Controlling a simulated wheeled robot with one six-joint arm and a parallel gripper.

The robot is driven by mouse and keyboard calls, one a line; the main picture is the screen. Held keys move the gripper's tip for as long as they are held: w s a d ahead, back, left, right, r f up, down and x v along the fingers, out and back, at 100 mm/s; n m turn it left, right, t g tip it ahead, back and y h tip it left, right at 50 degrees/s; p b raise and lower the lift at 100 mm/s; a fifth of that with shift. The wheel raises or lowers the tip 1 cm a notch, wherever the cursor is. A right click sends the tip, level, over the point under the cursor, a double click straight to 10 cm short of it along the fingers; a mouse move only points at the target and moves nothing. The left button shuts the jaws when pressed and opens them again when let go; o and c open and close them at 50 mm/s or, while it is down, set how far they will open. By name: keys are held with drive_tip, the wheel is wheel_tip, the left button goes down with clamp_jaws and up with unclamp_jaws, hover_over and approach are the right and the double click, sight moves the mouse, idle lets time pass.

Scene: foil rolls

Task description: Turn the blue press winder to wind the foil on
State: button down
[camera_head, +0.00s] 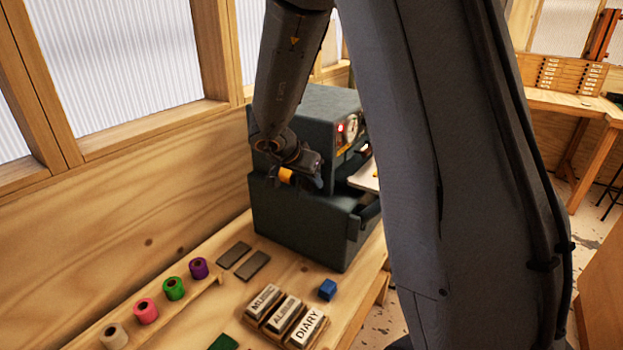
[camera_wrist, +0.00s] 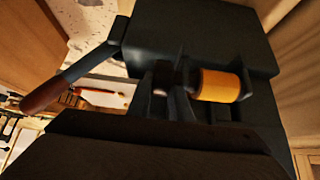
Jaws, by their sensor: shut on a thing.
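The press (camera_head: 315,225) is a dark blue-grey boxy machine on the wooden bench, with a small red light on its upper face. An orange-gold foil roll (camera_head: 287,175) sits on its side, and it also shows in the wrist view (camera_wrist: 220,85). My gripper (camera_wrist: 172,98) is at the end of the roll's axle, close beside the roll. It is shut on the dark winder (camera_wrist: 163,74), which is mostly hidden by the fingers. In the head view my wrist hides the winder and the fingers are hard to make out.
A lever with a brown handle (camera_wrist: 45,92) sticks out from the press. White, pink, green and purple rolls (camera_head: 173,288) stand along a wooden strip. Two grey plates (camera_head: 245,262), a blue block (camera_head: 328,290) and lettered blocks (camera_head: 285,315) lie in front of the press. A wall stands close behind.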

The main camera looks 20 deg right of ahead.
drive_tip(key=shift+w, duration=0.1)
idle(0.3)
drive_tip(key=c, duration=1.6)
unclamp_jaws()
drive_tip(key=shift+b+v, duration=0.45)
drive_tip(key=shift+v, duration=3.45)
drive_tip(key=shift+w+d+r, duration=0.1)
drive_tip(key=shift+w, duration=0.05)
